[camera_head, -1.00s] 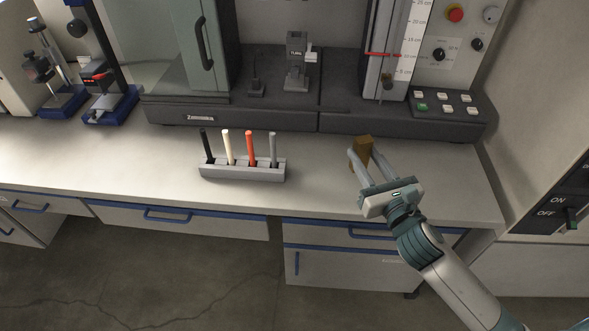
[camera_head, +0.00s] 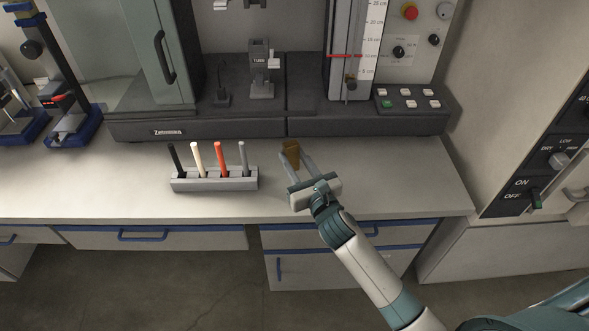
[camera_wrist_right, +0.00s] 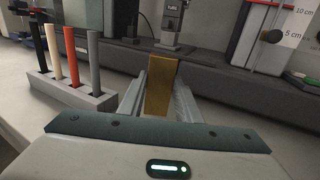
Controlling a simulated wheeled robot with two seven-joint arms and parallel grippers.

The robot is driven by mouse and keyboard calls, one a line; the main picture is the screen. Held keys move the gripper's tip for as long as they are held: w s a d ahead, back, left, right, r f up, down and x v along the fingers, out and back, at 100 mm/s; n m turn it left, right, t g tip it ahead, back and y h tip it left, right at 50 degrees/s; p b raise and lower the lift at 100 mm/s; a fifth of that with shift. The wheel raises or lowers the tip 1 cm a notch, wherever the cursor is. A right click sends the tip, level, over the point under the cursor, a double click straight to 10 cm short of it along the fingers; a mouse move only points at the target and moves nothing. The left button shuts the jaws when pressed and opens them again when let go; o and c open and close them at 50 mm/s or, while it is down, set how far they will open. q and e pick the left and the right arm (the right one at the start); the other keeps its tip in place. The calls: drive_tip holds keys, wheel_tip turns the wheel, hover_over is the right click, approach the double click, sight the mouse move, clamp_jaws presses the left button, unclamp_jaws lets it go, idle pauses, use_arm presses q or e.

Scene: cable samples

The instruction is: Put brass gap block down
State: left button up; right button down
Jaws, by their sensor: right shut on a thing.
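The brass gap block (camera_head: 291,153) is held between the fingertips of my right gripper (camera_head: 297,165), over the bench top to the right of the sample rack. In the right wrist view the brass block (camera_wrist_right: 162,85) stands upright between the two grey fingers (camera_wrist_right: 160,100), which close on its sides. Its lower end is hidden by the gripper body there, so I cannot tell whether it touches the bench. My left gripper does not show in the head view.
A grey rack (camera_head: 214,184) with black, cream, red and grey cable samples stands left of my gripper. Behind is the testing machine's dark base (camera_head: 240,125) with a button panel (camera_head: 408,100). The bench top (camera_head: 400,180) is clear to the right.

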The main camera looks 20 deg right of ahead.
drive_tip(key=shift+f, duration=1.95)
drive_tip(key=shift+f, duration=0.1)
drive_tip(key=c, duration=1.3)
unclamp_jaws()
